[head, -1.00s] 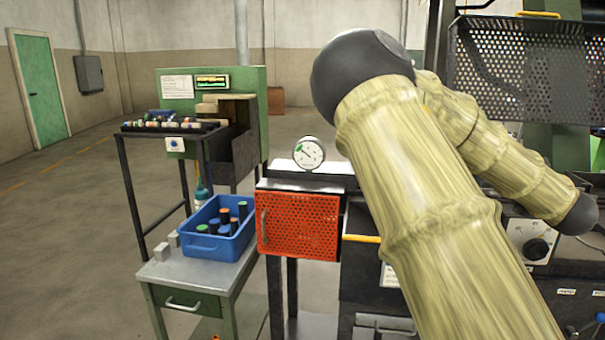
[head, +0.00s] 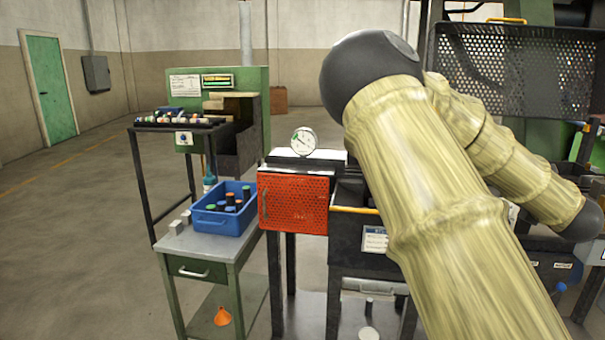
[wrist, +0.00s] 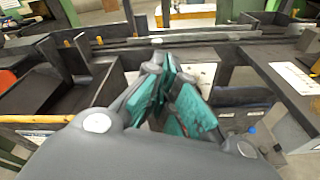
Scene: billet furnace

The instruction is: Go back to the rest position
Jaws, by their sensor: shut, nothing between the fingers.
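My gripper (wrist: 172,92) shows in the wrist view, with its teal-padded fingers closed together and nothing held between them. Behind the fingers lie dark metal rails and a dark machine frame (wrist: 225,48). In the head view my arm crosses the right half of the picture, and the gripper itself is out of that view.
An orange perforated guard (head: 293,201) with a round gauge (head: 304,141) above it stands left of my arm. A blue bin (head: 207,216) of dark cylinders sits on a green-grey bench (head: 190,248). A black mesh screen (head: 500,73) is behind my arm. Open floor lies left.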

